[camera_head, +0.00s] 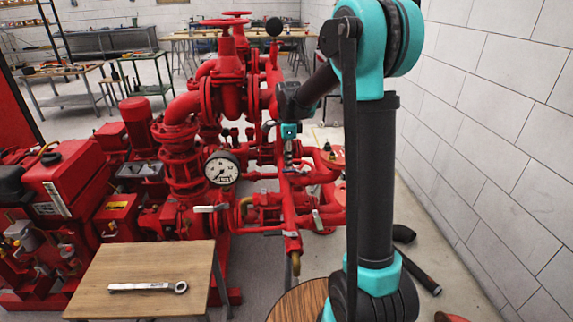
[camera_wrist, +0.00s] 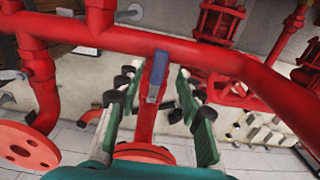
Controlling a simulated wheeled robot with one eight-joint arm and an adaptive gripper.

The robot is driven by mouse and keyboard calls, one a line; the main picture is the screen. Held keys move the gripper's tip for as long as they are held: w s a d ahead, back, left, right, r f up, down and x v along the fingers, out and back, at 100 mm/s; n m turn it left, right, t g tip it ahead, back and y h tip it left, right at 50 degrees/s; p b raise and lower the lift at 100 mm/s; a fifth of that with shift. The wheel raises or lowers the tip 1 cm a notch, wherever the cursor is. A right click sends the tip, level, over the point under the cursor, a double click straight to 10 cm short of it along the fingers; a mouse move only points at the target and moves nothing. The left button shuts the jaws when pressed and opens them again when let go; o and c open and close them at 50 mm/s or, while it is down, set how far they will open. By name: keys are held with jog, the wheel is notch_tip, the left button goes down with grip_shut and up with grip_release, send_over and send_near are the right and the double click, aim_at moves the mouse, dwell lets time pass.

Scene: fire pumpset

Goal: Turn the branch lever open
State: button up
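A blue-grey lever (camera_wrist: 157,76) stands out from a small red branch below a horizontal red pipe in the wrist view. I take it to be the branch lever. My gripper (camera_wrist: 158,82) is open, with one green, black-padded finger on each side of the lever. Gaps show between the lever and both fingers, and nothing is gripped. In the head view my gripper (camera_head: 290,153) points down at the red pipework (camera_head: 289,205), right of the pressure gauge (camera_head: 222,168). The lever cannot be made out clearly there.
A small wooden table (camera_head: 150,270) with a wrench (camera_head: 148,287) on it stands at the front left. Other pale levers (camera_head: 317,220) sit on nearby pipes. Red pump machinery (camera_head: 70,190) fills the left. A white block wall (camera_head: 490,120) bounds the right.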

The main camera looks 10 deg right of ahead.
notch_tip(320, 180, up, 10)
dwell(0.3)
jog(key=shift+f, duration=0.1)
